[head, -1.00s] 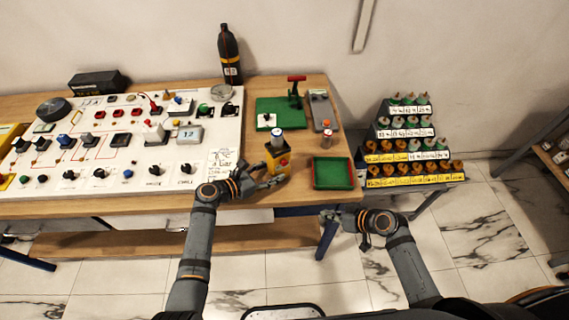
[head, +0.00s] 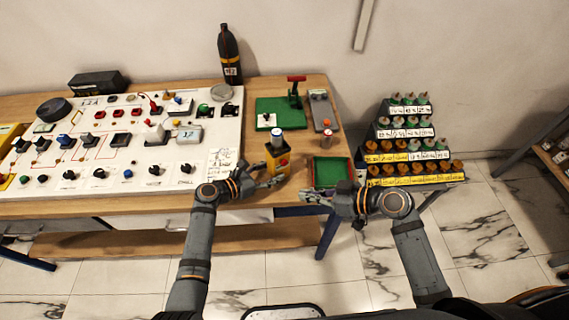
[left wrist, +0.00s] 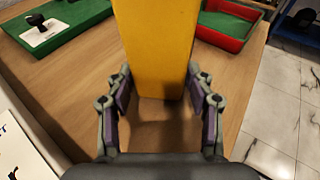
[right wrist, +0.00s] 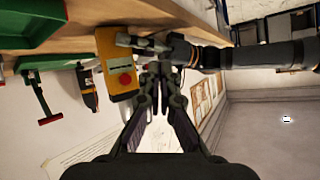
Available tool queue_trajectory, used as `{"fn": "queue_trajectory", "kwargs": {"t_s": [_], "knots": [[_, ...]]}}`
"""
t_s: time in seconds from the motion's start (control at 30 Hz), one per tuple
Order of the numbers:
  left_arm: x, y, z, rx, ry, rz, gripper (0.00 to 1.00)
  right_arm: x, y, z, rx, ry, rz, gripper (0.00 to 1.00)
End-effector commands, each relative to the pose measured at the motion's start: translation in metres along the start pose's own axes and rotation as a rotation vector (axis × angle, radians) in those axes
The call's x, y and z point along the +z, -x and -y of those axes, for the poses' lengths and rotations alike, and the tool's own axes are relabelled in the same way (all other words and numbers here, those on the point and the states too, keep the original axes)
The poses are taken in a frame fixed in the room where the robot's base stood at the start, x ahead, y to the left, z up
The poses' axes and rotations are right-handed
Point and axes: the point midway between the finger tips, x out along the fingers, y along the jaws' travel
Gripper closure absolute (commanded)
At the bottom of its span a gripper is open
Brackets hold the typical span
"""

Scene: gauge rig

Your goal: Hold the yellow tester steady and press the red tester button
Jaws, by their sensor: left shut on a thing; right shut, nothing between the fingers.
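My right gripper (head: 305,196) is shut and empty, at the bench's front edge, right of the tester. Its fingertips (right wrist: 155,72) appear apart from the button.
A green tray with red rim (head: 332,186) lies just right of the tester, close to my right gripper. A white control panel (head: 215,155) fills the left of the bench. A green plate with a lever (head: 280,110) lies behind. A stepped rack (head: 410,170) stands to the right.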

Motion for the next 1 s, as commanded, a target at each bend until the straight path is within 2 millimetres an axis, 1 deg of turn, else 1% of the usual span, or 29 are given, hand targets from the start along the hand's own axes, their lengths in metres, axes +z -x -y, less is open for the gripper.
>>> {"fn": "queue_trajectory", "kwargs": {"t_s": [0.3, 0.5, 0.7, 1.0], "knots": [[-0.001, 0.0, 0.0, -0.001, 0.001, -0.002, 0.64, -0.024, -0.031, -0.022, -0.001, -0.003, -0.005, 1.0], [-0.001, 0.0, 0.0, -0.001, 0.001, -0.002, 0.65, -0.036, -0.048, -0.035, 0.0, -0.001, -0.003, 1.0], [-0.001, 0.0, 0.0, -0.001, 0.001, -0.002, 0.65, -0.041, -0.057, -0.041, -0.001, -0.001, 0.0, 1.0], [-0.001, 0.0, 0.0, -0.001, 0.001, -0.002, 0.65, -0.042, -0.058, -0.042, -0.001, -0.002, 0.001, 1.0]]}}
